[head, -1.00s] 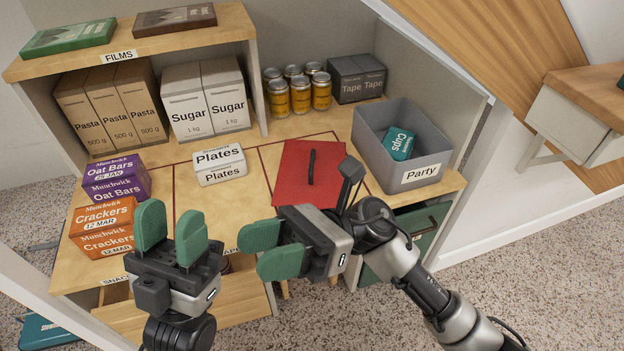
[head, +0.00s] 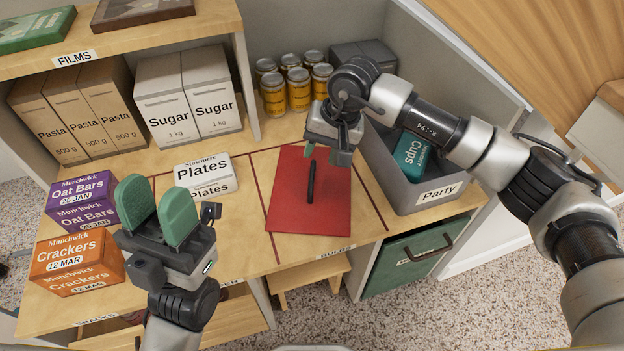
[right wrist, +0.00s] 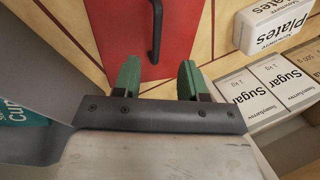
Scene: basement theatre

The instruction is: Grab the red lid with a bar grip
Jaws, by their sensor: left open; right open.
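The red lid (head: 283,195) lies flat on the wooden counter, with a black bar handle (head: 311,182) standing along its middle. In the right wrist view the lid (right wrist: 120,40) and its bar (right wrist: 156,30) show beyond my fingertips. My right gripper (head: 329,155) is open and empty above the lid's far edge, pointing down. In the right wrist view its green fingers (right wrist: 158,78) are apart, with the bar ahead of the gap between them and not between the fingers. My left gripper (head: 158,212) is open and empty, fingers up, over the counter's front left.
A grey Party bin (head: 425,200) with a teal Cups box (head: 411,155) stands right of the lid, under my right arm. Plates boxes (head: 205,175) sit left of it. Several cans (head: 273,96) and Sugar boxes (head: 160,105) stand behind. Oat Bars (head: 80,200) and Crackers (head: 73,262) are at left.

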